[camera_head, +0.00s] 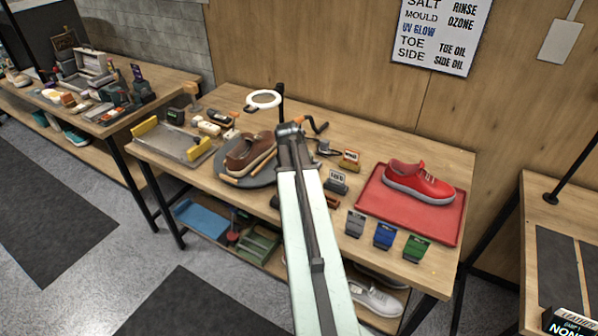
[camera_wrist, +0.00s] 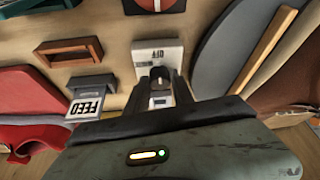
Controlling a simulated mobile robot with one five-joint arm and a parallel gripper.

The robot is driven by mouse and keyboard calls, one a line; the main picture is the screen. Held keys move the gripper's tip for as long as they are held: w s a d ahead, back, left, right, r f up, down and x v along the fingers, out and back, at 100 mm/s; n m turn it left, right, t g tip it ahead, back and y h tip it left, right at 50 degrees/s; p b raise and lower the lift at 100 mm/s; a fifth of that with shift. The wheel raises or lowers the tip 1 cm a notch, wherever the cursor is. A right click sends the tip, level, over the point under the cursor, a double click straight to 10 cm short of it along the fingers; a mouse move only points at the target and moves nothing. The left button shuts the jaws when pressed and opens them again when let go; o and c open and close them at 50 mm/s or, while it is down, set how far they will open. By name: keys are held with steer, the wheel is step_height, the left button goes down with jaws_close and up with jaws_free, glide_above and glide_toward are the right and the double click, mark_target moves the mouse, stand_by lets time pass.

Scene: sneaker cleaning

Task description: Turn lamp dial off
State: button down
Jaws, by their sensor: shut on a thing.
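The lamp, a white ring (camera_head: 264,99) by a dark post, stands near the back of the bench. My gripper (camera_wrist: 160,88) points at a small pale block (camera_wrist: 158,54) with dark lettering in the wrist view. Its two dark fingers are shut on a small dark knob (camera_wrist: 160,73) at the front of that block. I cannot tell for certain that this knob is the lamp's dial, or which way it is turned. In the head view my own arm hides the fingertips and whatever they hold.
A brown shoe (camera_head: 248,153) rests on a grey round platform (camera_head: 264,178), left of my arm. A red shoe (camera_head: 420,182) sits on a red tray (camera_head: 380,217) to the right. A grey labelled block (camera_wrist: 91,92) and a brown frame (camera_wrist: 68,52) are left of my fingers.

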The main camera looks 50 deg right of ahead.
stand_by(0.6)
steer(key=c, duration=1.1)
jaws_free()
steer(key=p+v, duration=0.7)
steer(key=shift+a+r, duration=0.2)
steer(key=shift+r, duration=0.1)
